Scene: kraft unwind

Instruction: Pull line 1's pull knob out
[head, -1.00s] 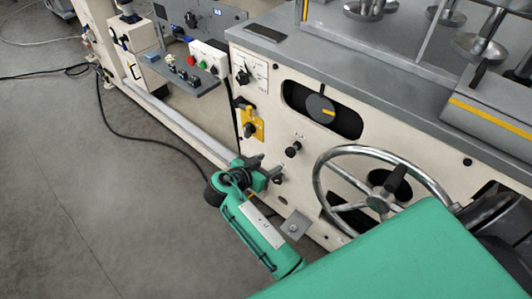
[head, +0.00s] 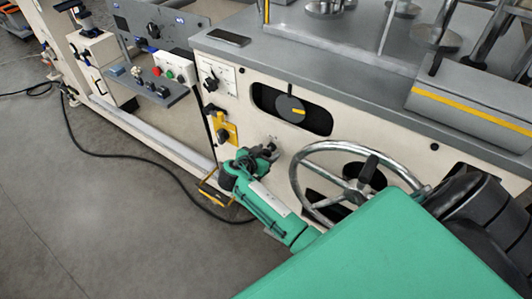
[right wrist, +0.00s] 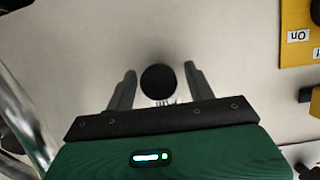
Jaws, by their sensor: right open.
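A round black knob (right wrist: 158,82) on the cream machine panel (right wrist: 100,45) shows in the right wrist view. My right gripper (right wrist: 160,85) is open, with one finger on each side of the knob and a visible gap on both sides. In the head view my right gripper (head: 268,150) is at the panel, below the dark dial (head: 290,107) and left of the handwheel. The gripper largely hides the knob there. I cannot read a line number on the panel. My left gripper is not in view.
A steel handwheel (head: 318,152) stands close to the right of my right gripper. A yellow plate with a black switch (head: 222,130) is to its left and shows in the wrist view too (right wrist: 300,40). A black cable (head: 120,155) lies on the open grey floor.

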